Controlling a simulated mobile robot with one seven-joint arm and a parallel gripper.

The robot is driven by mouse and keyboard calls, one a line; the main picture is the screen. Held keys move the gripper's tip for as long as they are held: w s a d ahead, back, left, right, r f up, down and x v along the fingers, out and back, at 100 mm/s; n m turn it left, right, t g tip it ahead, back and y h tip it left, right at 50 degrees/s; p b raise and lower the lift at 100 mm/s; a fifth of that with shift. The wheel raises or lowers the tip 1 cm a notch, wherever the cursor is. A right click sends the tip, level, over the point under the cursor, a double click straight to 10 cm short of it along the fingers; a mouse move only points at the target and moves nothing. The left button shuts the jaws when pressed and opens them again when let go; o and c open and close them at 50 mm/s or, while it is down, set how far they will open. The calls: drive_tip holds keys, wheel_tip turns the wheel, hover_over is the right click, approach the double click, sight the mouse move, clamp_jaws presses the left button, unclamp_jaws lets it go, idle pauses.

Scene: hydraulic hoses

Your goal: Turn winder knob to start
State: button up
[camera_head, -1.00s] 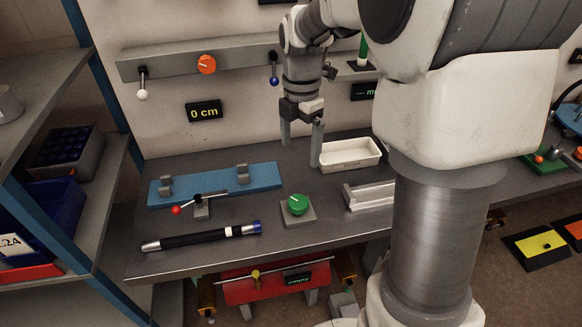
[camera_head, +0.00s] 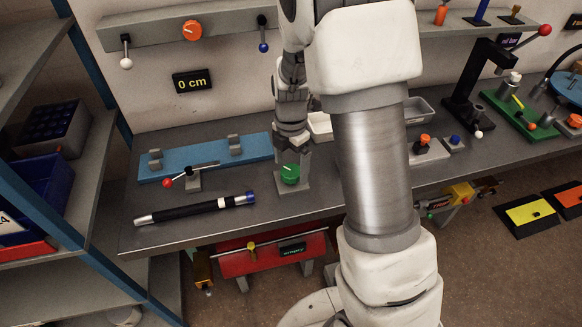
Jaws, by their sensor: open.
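A green round knob (camera_head: 289,174) with a pale pointer mark sits on a small grey block on the bench. My gripper (camera_head: 292,156) points down right at this knob, with its open fingers near the knob's top and sides; I cannot tell whether they touch it. An orange knob (camera_head: 191,30) with a pale pointer line is on the wall rail, well away from my gripper. No label in view tells which knob is the winder's. A black display (camera_head: 192,81) on the wall reads "0 cm".
A red-tipped lever (camera_head: 168,182) stands by the blue fixture (camera_head: 205,158), left of the green knob. A white tray (camera_head: 320,126) is partly hidden behind my arm.

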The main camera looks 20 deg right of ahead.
drive_tip(key=shift+f, duration=0.5)
drive_tip(key=c, duration=1.4)
